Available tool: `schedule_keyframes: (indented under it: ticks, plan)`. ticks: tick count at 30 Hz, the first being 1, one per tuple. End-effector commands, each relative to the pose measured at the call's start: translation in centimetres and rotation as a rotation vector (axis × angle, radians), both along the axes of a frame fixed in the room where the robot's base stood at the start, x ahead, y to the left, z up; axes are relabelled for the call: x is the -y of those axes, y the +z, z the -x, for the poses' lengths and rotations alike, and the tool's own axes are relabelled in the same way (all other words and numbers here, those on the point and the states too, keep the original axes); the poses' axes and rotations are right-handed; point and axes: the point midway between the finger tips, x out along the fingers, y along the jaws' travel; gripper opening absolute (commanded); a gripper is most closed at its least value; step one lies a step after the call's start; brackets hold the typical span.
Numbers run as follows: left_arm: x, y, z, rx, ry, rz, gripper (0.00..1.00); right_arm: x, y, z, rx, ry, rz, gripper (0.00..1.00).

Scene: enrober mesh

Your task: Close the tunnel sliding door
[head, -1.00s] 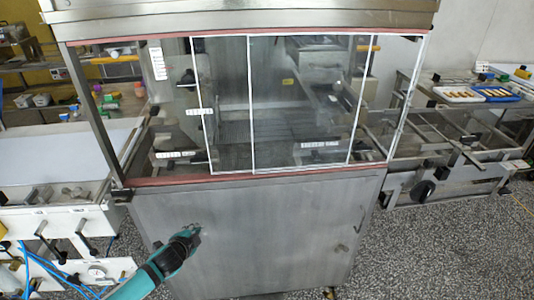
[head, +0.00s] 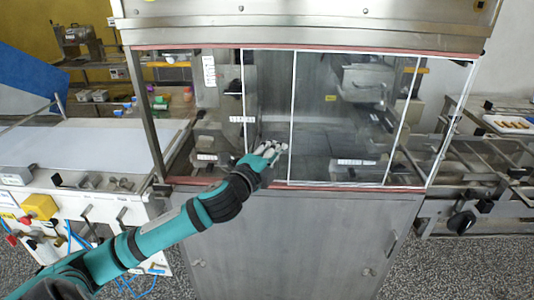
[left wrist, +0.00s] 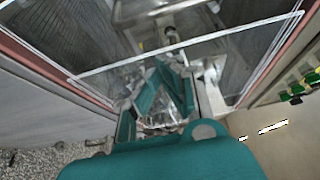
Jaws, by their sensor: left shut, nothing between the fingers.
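The tunnel's sliding door (head: 345,120) is clear glass with thin white edges, in the front of the steel tunnel. White upright edges stand left of the middle, near the middle and right of the middle; which pane slides is hard to tell. My left gripper (head: 274,152) is in front of the glass, low and just left of the middle upright edge. It is shut and empty; whether it touches the glass I cannot tell. In the left wrist view, my teal fingers (left wrist: 165,92) are together near a white-edged glass pane (left wrist: 165,55). My right gripper is not in view.
A red-brown sill (head: 215,182) runs under the glass, above a steel cabinet front (head: 290,240). A white belt table (head: 85,150) stands at the left, with a yellow box (head: 40,206) below it. A mesh conveyor with a black knob (head: 461,222) is at the right.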

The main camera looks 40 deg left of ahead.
Motion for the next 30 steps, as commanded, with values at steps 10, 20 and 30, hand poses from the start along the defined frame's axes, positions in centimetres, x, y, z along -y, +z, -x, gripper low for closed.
schedule_keyframes:
  ticks: [10,20,30]
  plan:
    - [-0.9,-0.1,-3.6,-0.004,0.001,-0.003,0.0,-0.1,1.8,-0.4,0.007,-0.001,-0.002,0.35]
    - [-3.0,-0.1,-1.6,-0.003,0.0,0.0,0.0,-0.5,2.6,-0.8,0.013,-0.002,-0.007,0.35]
    - [-3.2,-0.1,-1.3,-0.001,0.0,0.0,0.0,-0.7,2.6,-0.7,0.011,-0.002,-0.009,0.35]
